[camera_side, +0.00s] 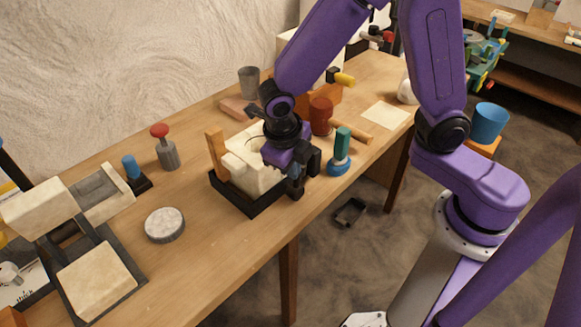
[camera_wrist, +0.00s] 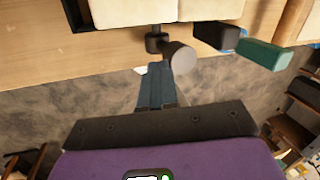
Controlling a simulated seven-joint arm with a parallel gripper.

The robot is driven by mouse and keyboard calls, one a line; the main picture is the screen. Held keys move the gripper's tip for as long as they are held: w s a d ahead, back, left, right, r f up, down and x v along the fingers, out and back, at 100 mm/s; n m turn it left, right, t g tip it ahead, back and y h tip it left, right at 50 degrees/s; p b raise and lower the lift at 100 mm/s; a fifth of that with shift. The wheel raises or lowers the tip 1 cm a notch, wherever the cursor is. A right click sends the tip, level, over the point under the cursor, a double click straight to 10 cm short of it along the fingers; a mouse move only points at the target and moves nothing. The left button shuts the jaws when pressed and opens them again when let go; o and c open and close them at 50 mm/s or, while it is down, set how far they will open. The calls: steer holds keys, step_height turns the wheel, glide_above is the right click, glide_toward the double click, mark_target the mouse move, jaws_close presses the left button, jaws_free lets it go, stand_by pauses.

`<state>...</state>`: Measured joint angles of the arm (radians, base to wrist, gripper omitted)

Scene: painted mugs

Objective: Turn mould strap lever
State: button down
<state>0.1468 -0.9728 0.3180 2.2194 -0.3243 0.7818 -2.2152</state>
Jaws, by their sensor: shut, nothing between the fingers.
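The cream mould (camera_side: 258,178) sits in a black tray (camera_side: 240,199) near the table's front edge; two cream blocks of it (camera_wrist: 205,10) show at the top of the wrist view. A dark lever (camera_wrist: 154,42) with a grey-brown round knob (camera_wrist: 182,58) sticks out from the mould's near side. My gripper (camera_side: 296,188) is at the mould's right end in the side view and partly hides it. In the wrist view my gripper's fingers (camera_wrist: 156,72) are together and empty, just below the lever and knob. I cannot tell whether they touch it.
A green-handled tool with a blue base (camera_side: 340,160) stands close right of my gripper. A red-knobbed grey post (camera_side: 165,148) and a pale round disc (camera_side: 165,224) are to the left. Bare tabletop (camera_side: 205,262) lies in front left.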

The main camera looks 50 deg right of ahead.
steer(key=shift+d+r+y, duration=0.15)
steer(key=shift+d+y, duration=0.35)
steer(key=shift+d, duration=1.5)
steer(key=shift+a, duration=0.1)
steer(key=shift+s+a+r, duration=0.1)
steer(key=shift+a+r, duration=0.05)
steer(key=shift+a, duration=0.1)
steer(key=s+v, duration=0.1)
steer(key=v, duration=1.1)
steer(key=s+d+f+m+y, duration=0.1)
steer(key=s+d+m, duration=0.3)
steer(key=s+m, duration=0.4)
steer(key=s+d+f+m+y, duration=0.1)
steer(key=s+d+f+m, duration=0.2)
steer(key=s+m, duration=0.5)
steer(key=d+m, duration=0.1)
steer(key=m, duration=0.8)
steer(key=shift+f+g+y, duration=0.2)
steer(key=shift+g+y, duration=0.1)
